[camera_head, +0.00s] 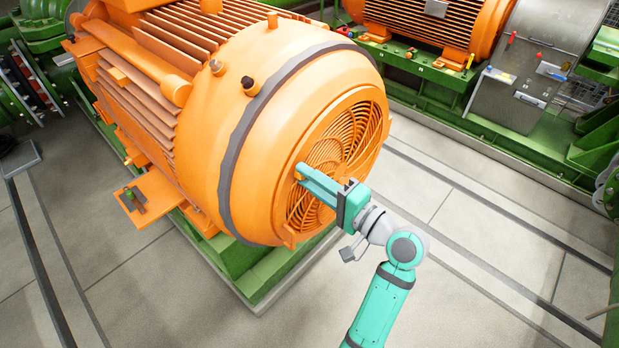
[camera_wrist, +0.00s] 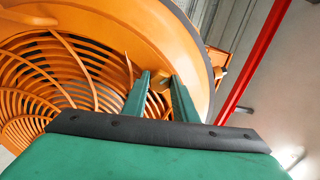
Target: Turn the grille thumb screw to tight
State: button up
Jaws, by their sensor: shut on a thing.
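The orange grille (camera_head: 350,140) is the round slatted cover on the end of the large orange motor (camera_head: 205,160). It fills the left of the wrist view (camera_wrist: 62,84). My gripper (camera_head: 302,172) reaches the left edge of the grille in the head view. In the wrist view, its two green fingers (camera_wrist: 160,82) are shut on a small brownish-orange piece at the grille's rim, the thumb screw (camera_wrist: 159,79). Only a little of the screw shows between the fingertips, and its angle cannot be told. In the head view the fingers hide it.
The motor stands on a green base (camera_head: 262,262). A second orange motor (camera_head: 430,25) and a grey cabinet (camera_head: 520,70) stand at the back. In the wrist view a red bar (camera_wrist: 258,58) passes at right. The floor (camera_head: 480,270) right of my arm is clear.

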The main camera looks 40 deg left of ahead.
jog(key=m, duration=0.9)
jog(key=shift+m, duration=0.4)
dwell(0.4)
jog(key=o, duration=1)
jog(key=shift+o, duration=0.2)
jog(key=s+d, duration=0.1)
jog(key=d, duration=0.9)
jog(key=shift+s+d, duration=0.25)
jog(key=shift+d, duration=0.1)
